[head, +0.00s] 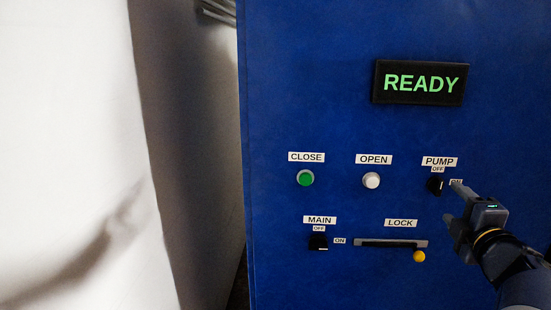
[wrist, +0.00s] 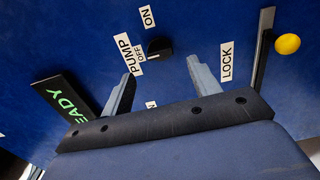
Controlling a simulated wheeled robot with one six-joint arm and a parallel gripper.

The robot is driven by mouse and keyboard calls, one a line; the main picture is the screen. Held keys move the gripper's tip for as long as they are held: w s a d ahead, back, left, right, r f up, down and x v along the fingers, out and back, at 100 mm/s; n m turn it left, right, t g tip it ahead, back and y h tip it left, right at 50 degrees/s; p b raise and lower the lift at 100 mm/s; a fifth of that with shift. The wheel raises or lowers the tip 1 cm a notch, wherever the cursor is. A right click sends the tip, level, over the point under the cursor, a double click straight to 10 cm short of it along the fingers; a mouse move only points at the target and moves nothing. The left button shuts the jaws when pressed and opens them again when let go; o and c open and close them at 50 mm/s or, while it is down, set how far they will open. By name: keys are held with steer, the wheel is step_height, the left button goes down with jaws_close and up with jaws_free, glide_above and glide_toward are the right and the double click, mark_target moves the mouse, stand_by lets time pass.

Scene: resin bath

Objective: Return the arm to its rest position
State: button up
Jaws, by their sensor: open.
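My gripper (head: 451,201) is at the right of the head view, in front of the blue panel (head: 300,80), just right of and below the black PUMP knob (head: 435,186). In the wrist view its two grey fingers (wrist: 160,68) are spread wide with nothing between them. The PUMP knob (wrist: 160,49) sits beyond the fingertips, between their lines of reach and apart from them. Its exact pointing is hard to tell. My arm comes in from the lower right corner and is stretched towards the panel.
The display (head: 421,83) reads READY. A green CLOSE button (head: 305,178), a white OPEN button (head: 371,181) and the black MAIN knob (head: 318,242) lie left. A pale wall (head: 70,120) stands left.

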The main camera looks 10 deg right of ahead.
mark_target(440, 190)
steer(key=x, duration=0.7)
steer(key=shift+s, duration=0.1)
